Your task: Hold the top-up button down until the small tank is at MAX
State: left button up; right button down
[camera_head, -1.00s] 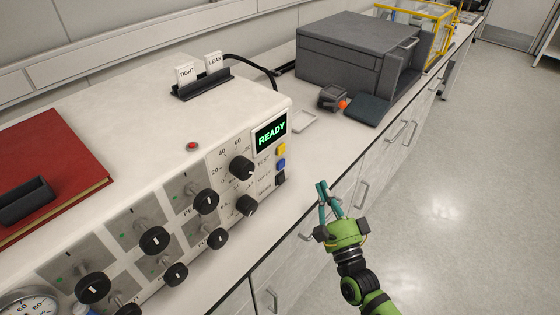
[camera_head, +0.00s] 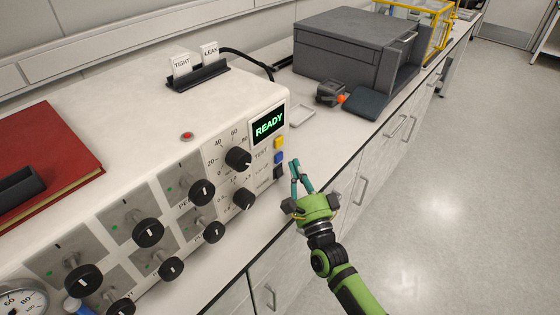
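The pressure unit (camera_head: 120,110) has its control panel facing the front right. A yellow button (camera_head: 279,143), a blue button (camera_head: 279,158) and a black switch (camera_head: 279,173) sit in a column under the lit READY display (camera_head: 268,124). I cannot make out the small tank or a MAX mark. My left gripper is out of view.
Several black knobs (camera_head: 238,158) stick out from the panel left of the buttons. A round gauge (camera_head: 15,302) shows at the lower left. A red book (camera_head: 45,160) lies on the unit. A grey case (camera_head: 355,48) stands behind on the bench. The floor at right is clear.

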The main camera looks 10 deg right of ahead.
jog(key=shift+w+a, duration=0.4)
jog(key=shift+w, duration=0.1)
dwell(1.2)
jog(key=shift+w+a+b, duration=0.25)
jog(key=shift+w+b, duration=0.05)
jog(key=shift+w, duration=0.05)
jog(key=shift+w+a, duration=0.3)
dwell(0.7)
jog(key=shift+s+d, duration=0.1)
dwell(3.8)
jog(key=shift+s+d, duration=0.45)
jog(key=shift+s, duration=0.1)
